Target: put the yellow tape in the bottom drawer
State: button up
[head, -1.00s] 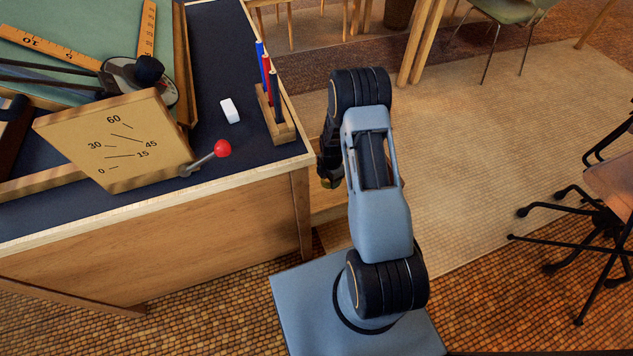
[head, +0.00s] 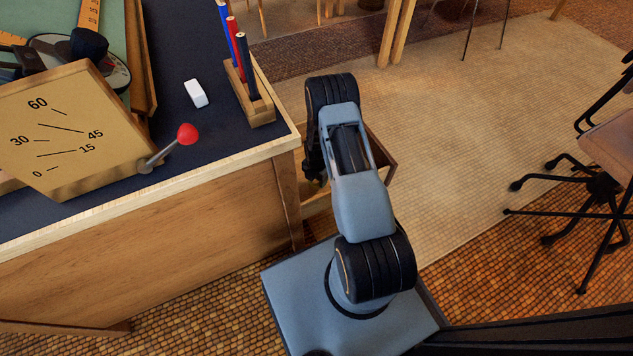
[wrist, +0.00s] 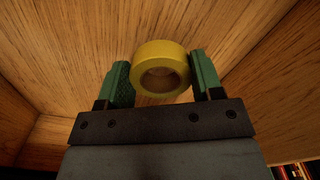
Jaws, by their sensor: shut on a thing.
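The yellow tape (wrist: 143,56) is a ring held between the two green fingers of my gripper (wrist: 161,80) in the wrist view. My gripper is shut on it. Wooden boards surround the tape and fingers in that view, like the inside of a drawer. In the head view an open wooden drawer (head: 381,152) juts from the right end of the desk, mostly behind my arm. My gripper and the tape are hidden there. Whether this is the bottom drawer, and whether the tape touches its floor, I cannot tell.
The desk (head: 190,215) carries a pen block (head: 258,108), a white eraser (head: 195,93), a red-knobbed lever (head: 187,134) and an angle scale (head: 65,135). A wheeled chair (head: 600,165) stands at the right.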

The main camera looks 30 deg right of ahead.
jog(key=shift+f, duration=0.9)
jog(key=shift+f+b, duration=0.2)
jog(key=shift+b, duration=0.15)
jog(key=o, duration=0.9)
notch_tip(320, 180, up, 12)
jog(key=p, duration=0.5)
jog(key=shift+r+p, duration=0.2)
jog(key=shift+p, duration=0.1)
jog(key=shift+r, duration=0.1)
